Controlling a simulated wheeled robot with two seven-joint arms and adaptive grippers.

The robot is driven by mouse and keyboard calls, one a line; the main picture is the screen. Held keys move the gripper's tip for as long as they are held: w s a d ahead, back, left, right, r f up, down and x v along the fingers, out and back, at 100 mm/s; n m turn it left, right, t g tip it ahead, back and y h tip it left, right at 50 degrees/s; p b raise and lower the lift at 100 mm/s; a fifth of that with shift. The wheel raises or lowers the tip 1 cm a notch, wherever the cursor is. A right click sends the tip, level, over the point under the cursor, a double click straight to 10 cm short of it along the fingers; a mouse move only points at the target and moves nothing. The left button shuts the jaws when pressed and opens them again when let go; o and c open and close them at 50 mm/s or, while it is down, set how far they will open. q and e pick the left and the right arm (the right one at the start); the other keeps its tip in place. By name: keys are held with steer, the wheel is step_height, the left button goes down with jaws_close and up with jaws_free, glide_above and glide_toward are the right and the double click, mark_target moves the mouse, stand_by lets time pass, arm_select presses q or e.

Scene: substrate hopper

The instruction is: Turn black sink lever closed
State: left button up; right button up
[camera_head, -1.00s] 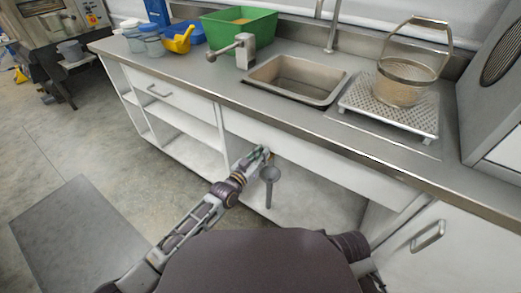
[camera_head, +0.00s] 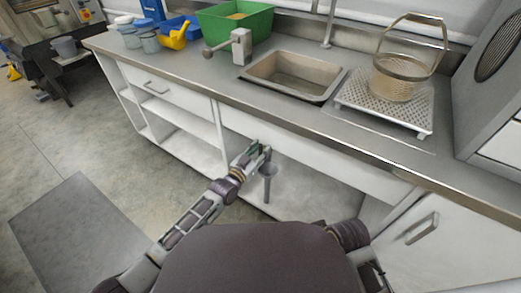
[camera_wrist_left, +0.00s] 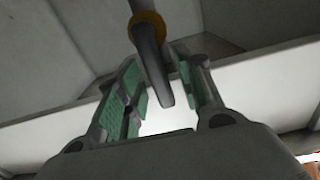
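The black sink lever (camera_wrist_left: 152,62) shows in the left wrist view as a dark tapered handle below a brass-coloured ring on a grey pipe. It hangs tilted between the two green-padded fingers of my left gripper (camera_wrist_left: 160,88). The fingers are open, with a visible gap on either side of the lever. In the head view, my left gripper (camera_head: 262,150) is under the counter front, beside a grey pipe (camera_head: 267,183) below the sink (camera_head: 292,79). The lever cannot be made out clearly there. My right gripper is out of view.
The steel counter edge (camera_head: 310,142) and white front panel run above my left gripper. Open shelves (camera_head: 185,120) stand to the left and a cabinet door handle (camera_head: 422,228) to the right. A basket (camera_head: 400,78), green bin (camera_head: 236,22) and tap stand on the counter.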

arm_select(q)
steer(key=shift+s+a, duration=0.1)
stand_by(0.3)
steer(key=v, duration=1.1)
steer(key=shift+s+a, duration=0.15)
steer(key=shift+s, duration=0.1)
steer(key=shift+s, duration=0.1)
stand_by(0.8)
